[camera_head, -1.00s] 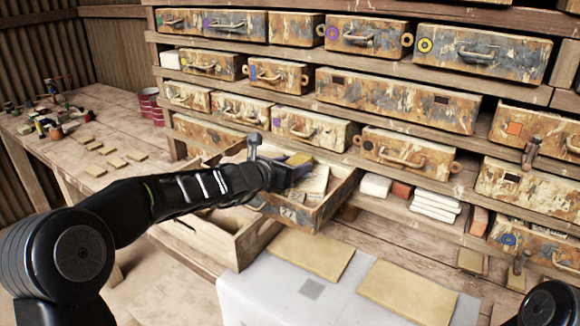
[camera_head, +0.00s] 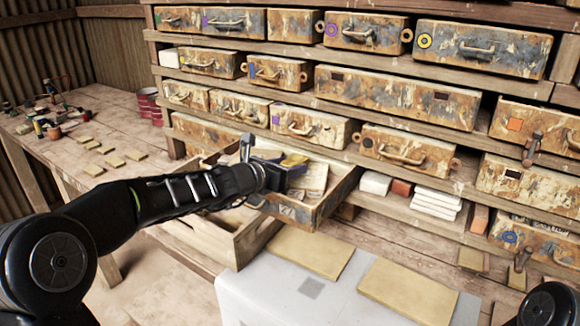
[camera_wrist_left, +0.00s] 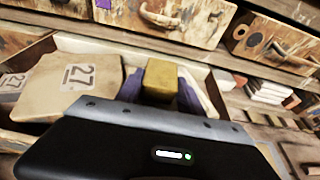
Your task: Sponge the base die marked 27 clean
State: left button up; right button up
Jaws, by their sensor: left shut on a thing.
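The base die marked 27 (camera_wrist_left: 72,82) is a pale beige block lying in the pulled-out drawer (camera_head: 322,207). In the left wrist view it fills the left side, with its number label facing up. My left gripper (camera_wrist_left: 160,88) is shut on a yellow sponge (camera_wrist_left: 161,76), held between its purple-grey fingers to the right of the die. The sponge also shows in the head view (camera_head: 294,160), over the open drawer. Whether it touches anything below is hidden. My right gripper is out of view.
Another numbered block (camera_wrist_left: 12,84) lies left of the die. Shelves of worn drawers rise behind the open one. Two tan slabs (camera_head: 303,255) lie on a pale grey surface (camera_head: 265,290) in front. White and red bricks (camera_head: 402,188) sit on the shelf to the right.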

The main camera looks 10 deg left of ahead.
pick_arm(q)
jog(key=shift+s+a+f, duration=0.1)
jog(key=shift+f, duration=0.1)
jog(key=shift+v, duration=0.95)
jog(key=shift+s+f, duration=0.1)
jog(key=shift+f, duration=0.1)
jog(key=shift+s+a, duration=0.15)
jog(key=shift+b+v, duration=0.35)
jog(key=shift+v, duration=0.4)
jog(key=shift+s, duration=0.1)
jog(key=shift+s+a+f+b, duration=0.1)
jog(key=shift+s+a+b, duration=0.1)
jog(key=shift+s, duration=0.25)
jog(key=shift+s+a+f+b, duration=0.1)
jog(key=shift+s+b, duration=0.05)
jog(key=shift+s, duration=0.35)
